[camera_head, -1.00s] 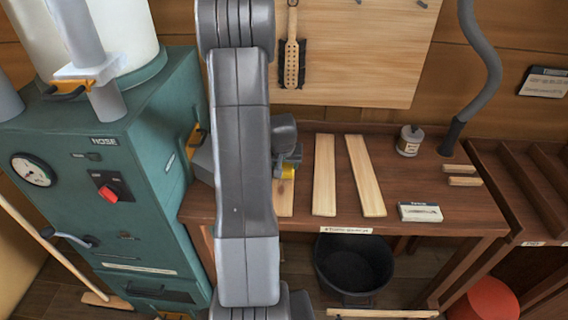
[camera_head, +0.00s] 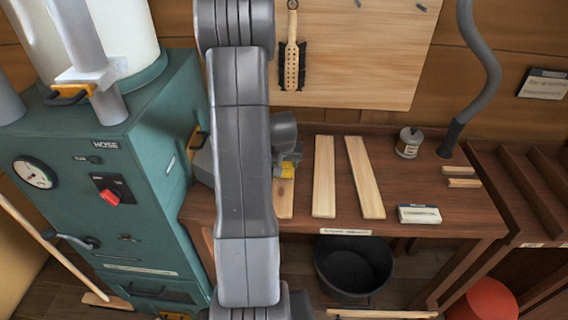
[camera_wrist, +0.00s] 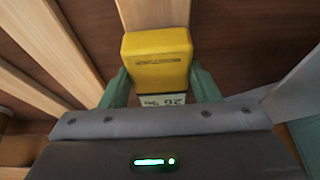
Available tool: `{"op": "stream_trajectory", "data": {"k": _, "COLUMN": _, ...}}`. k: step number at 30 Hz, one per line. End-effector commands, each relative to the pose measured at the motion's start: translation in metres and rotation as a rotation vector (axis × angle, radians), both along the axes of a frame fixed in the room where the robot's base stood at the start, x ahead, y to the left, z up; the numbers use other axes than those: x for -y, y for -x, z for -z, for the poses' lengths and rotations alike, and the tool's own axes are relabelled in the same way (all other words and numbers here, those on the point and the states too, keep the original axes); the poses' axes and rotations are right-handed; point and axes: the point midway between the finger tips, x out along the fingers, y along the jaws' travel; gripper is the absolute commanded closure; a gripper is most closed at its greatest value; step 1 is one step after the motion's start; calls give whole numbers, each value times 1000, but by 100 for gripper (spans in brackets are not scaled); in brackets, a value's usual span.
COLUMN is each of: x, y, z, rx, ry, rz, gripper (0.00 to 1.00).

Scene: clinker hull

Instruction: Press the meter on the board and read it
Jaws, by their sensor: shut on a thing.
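The yellow meter (camera_wrist: 157,60) sits between the two green fingers of my gripper (camera_wrist: 160,88) in the wrist view, and the gripper is shut on it. A small pale display (camera_wrist: 163,100) shows on the meter's near side, with dark characters that look upside down and are partly cut off by my gripper. I cannot read them surely. The meter's far end meets or overlaps the pale board (camera_wrist: 145,14); contact is not clear. In the head view the meter (camera_head: 288,170) is at the top of the leftmost board (camera_head: 285,205), mostly hidden by my arm.
Two more boards (camera_head: 324,177) (camera_head: 365,177) lie to the right on the brown bench (camera_head: 410,170). A tin (camera_head: 409,142) and a small labelled block (camera_head: 419,214) stand further right. A green machine (camera_head: 95,190) is close on the left. A black bucket (camera_head: 353,265) is below.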

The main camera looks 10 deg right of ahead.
Motion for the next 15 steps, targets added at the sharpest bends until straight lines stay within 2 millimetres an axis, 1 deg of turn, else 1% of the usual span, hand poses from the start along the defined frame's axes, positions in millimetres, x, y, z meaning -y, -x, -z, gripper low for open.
{"op": "stream_trajectory", "data": {"k": 1, "x": 0, "y": -1, "z": -10, "rx": 3, "ry": 1, "rz": 0, "gripper": 71}}
{"op": "stream_trajectory", "data": {"k": 15, "x": 0, "y": -1, "z": -58, "rx": 3, "ry": 0, "rz": 0, "gripper": 71}}
